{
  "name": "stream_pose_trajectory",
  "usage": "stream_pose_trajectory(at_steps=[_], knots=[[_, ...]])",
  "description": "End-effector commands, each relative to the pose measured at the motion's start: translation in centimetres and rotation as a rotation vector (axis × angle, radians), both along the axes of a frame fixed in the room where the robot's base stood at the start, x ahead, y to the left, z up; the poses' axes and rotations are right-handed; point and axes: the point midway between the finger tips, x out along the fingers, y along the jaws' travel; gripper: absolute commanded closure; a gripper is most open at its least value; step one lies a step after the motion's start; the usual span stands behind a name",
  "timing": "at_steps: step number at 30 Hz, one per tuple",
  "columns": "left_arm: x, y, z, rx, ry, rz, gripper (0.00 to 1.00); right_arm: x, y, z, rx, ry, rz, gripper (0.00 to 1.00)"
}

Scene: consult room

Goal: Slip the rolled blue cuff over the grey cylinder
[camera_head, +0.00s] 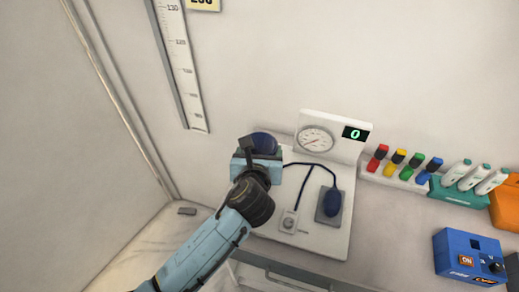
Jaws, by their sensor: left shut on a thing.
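The rolled blue cuff (264,142) shows as a dark blue rounded top behind my left gripper, at the left side of a white board (324,243). My left gripper (257,156) is shut on the cuff; the fingers and wrist hide most of it. A dark tube runs from beside the gripper to the right across the board. I cannot make out the grey cylinder; the gripper and cuff may cover it. Whether the cuff is around it or apart from it cannot be told. My right gripper is not in view.
The board carries a dial gauge (315,139), a display reading 0 (355,133) and a dark blue bulb (333,202). Coloured markers (397,163) and white tubes (473,177) stand in racks at right. A blue box (469,256) sits front right. A ruler (180,65) hangs on the wall.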

Motion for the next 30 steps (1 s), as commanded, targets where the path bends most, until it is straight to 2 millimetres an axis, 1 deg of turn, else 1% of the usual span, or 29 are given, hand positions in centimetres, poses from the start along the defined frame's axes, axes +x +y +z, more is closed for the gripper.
stream_pose_trajectory(at_steps=[30], knots=[[0.0, 0.0, -2.6, 0.002, -0.001, -0.001, 0.49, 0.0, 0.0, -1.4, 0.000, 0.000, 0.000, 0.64]])
